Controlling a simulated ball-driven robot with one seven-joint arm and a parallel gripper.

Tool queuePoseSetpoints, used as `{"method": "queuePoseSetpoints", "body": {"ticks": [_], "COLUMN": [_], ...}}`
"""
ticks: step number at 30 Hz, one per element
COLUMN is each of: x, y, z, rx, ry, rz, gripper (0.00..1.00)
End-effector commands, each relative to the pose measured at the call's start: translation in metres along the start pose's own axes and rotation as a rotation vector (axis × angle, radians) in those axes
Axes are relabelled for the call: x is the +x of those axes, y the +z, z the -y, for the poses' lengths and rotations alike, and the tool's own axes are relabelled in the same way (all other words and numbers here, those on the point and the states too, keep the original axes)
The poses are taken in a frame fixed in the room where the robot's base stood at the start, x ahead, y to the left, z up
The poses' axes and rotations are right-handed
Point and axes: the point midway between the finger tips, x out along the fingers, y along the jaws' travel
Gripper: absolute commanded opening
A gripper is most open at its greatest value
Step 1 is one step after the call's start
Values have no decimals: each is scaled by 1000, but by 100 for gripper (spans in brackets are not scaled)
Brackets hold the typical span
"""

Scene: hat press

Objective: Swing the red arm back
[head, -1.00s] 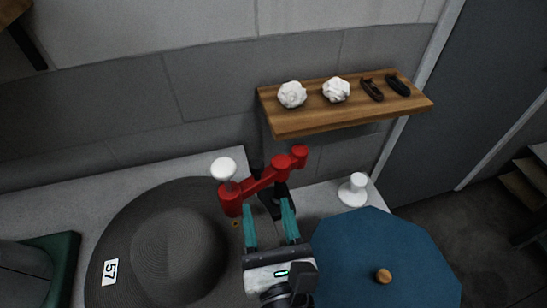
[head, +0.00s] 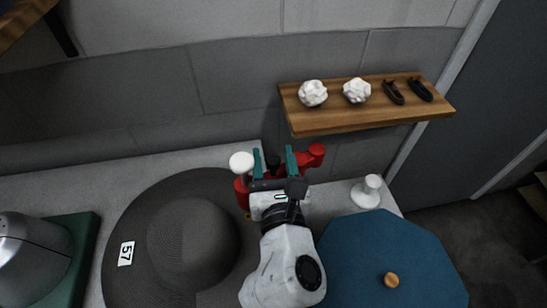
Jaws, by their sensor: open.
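The red arm (head: 316,154) is a red lever with a white round knob (head: 241,163) on its left end. It stands at the back of the table, behind the grey hat and the blue cover. My gripper (head: 273,158) has two teal fingers, apart, over the middle of the red arm. The fingers and my wrist hide that middle part. I cannot tell whether the fingers touch the red arm.
A wide grey hat (head: 180,235) with a "57" tag lies left of my arm. A blue octagonal cover (head: 380,250) with a wooden knob is at right. A white stand (head: 367,190) is behind it. A wooden shelf (head: 330,118) hangs above. A metal dome (head: 30,250) is at left.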

Motion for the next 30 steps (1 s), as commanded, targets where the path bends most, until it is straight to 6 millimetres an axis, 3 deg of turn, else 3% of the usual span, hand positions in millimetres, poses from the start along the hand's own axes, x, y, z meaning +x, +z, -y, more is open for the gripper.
{"method": "queuePoseSetpoints", "body": {"ticks": [4,20,30], "x": [0,0,0], "y": [0,0,0], "z": [0,0,-4], "rx": [0,0,-1], "ry": [0,0,-3], "rz": [0,0,-2], "gripper": [51,0,0]}}
